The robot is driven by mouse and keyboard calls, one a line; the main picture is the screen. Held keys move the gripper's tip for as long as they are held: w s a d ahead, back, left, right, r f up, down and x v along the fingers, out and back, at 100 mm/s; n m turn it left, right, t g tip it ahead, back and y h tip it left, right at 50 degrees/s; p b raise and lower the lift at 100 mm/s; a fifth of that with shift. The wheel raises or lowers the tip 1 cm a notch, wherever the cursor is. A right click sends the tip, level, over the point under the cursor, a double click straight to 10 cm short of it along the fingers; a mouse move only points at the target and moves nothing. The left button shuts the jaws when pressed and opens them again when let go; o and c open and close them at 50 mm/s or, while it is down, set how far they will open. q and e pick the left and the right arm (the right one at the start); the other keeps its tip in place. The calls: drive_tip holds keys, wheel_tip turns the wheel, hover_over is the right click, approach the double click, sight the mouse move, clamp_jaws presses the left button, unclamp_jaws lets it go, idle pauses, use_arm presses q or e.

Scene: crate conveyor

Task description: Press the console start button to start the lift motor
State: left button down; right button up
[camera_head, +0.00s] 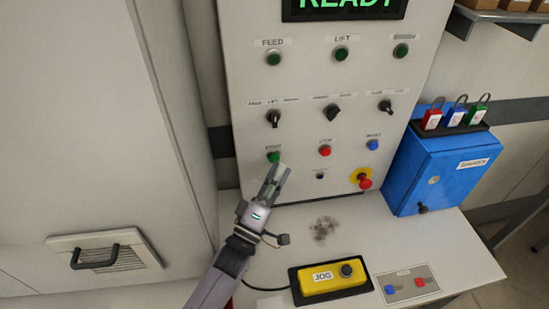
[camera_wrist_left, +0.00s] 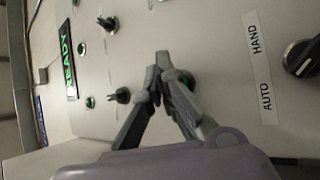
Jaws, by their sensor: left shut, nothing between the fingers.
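The console (camera_head: 230,90) has a green button (camera_head: 273,157) at the left of its lower button row, under a small label too blurred to read surely. My left gripper (camera_head: 276,170) is shut and empty, its fingertips just below and in front of this button. Whether they touch it I cannot tell. In the left wrist view the closed fingers (camera_wrist_left: 160,66) stand before the panel, and a green round part (camera_wrist_left: 188,79) shows behind them; I cannot tell which one. The display (camera_head: 345,5) reads READY. A dark green lamp (camera_head: 341,54) sits under the label LIFT. My right gripper is not in view.
A red button (camera_head: 325,151), blue button (camera_head: 372,145) and red emergency knob (camera_head: 364,181) on yellow lie to the right. Selector knobs (camera_head: 273,118) are above. A yellow JOG box (camera_head: 325,282) lies on the shelf; a blue lock box (camera_head: 440,170) stands at right.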

use_arm(q)
drive_tip(key=s, duration=0.2)
drive_tip(key=s+d+p, duration=0.1)
drive_tip(key=s, duration=0.1)
drive_tip(key=shift+s, duration=0.35)
idle(0.7)
